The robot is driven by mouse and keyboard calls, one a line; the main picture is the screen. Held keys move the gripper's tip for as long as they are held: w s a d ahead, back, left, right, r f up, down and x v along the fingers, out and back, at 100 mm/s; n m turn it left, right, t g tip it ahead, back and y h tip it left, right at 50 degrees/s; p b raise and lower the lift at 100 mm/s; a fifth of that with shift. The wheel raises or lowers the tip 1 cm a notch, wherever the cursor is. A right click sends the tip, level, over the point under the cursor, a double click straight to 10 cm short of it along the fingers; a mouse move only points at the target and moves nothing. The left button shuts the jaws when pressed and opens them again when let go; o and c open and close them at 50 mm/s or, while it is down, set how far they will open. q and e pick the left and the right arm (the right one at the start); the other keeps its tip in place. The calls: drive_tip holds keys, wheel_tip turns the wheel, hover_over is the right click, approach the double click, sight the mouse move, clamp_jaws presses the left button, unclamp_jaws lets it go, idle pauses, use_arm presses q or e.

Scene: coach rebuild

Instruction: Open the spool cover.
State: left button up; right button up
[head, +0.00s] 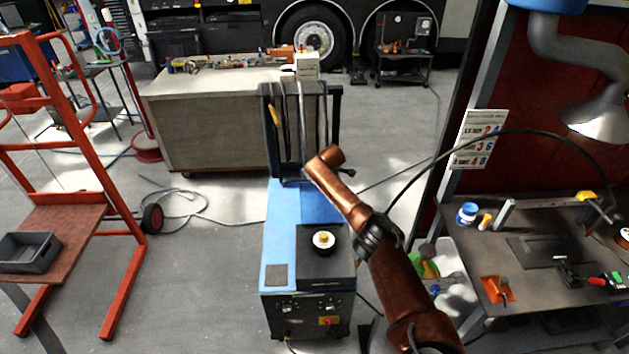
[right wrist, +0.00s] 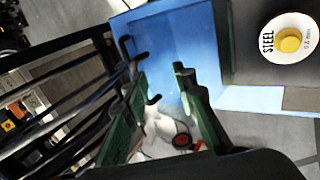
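The blue machine (head: 281,235) stands in the middle of the head view. A dark square panel (head: 338,268) on its top carries a round spool (head: 323,241) with a white label and yellow hub. The spool (right wrist: 289,39) also shows at the upper right of the right wrist view, marked STEEL. I cannot make out a separate cover or its position. My right gripper (right wrist: 160,76) is open and empty, its green fingers apart, with the blue machine top beyond them and the spool off to their right. My copper right arm hides it in the head view. My left gripper is out of view.
Dark upright bars (head: 333,120) stand at the machine's far end. A workbench (head: 465,235) with tools is on the right. An orange frame trolley (head: 120,290) with a grey bin (head: 30,255) is on the left. Floor left of the machine is mostly clear.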

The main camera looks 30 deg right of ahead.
sight(317, 191)
drive_tip(key=w+a, duration=0.2)
drive_tip(key=a, duration=0.1)
drive_tip(key=shift+w, duration=0.1)
drive_tip(key=shift+w+a, duration=0.3)
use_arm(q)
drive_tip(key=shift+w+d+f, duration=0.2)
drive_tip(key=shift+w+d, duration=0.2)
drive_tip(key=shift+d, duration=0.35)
use_arm(e)
drive_tip(key=s+r, duration=0.8)
drive_tip(key=r, duration=0.2)
drive_tip(key=shift+s+d+r, duration=0.25)
drive_tip(key=shift+r, duration=0.15)
drive_tip(key=shift+a, duration=0.1)
